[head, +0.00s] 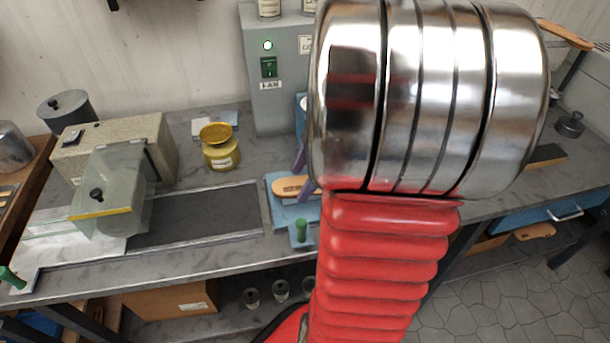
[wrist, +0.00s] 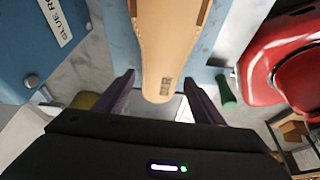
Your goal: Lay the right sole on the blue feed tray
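A tan sole (head: 290,186) lies on the blue feed tray (head: 282,214), left of my arm in the head view. In the wrist view the sole (wrist: 163,45) runs away from me with its rounded, marked end nearest, and blue tray surface (wrist: 208,60) shows beside it. My gripper (wrist: 160,82) is open, with one purple finger on each side of the sole's near end and gaps between them. In the head view the fingers (head: 304,170) show just above and behind the sole. My arm hides the tray's right part there.
A green knob (head: 301,231) stands at the tray's front edge. A blue glue machine (wrist: 40,40) is close on the left in the wrist view. A yellow pot (head: 220,150) and a grey switch box (head: 270,80) stand behind. A dark belt (head: 195,215) lies left.

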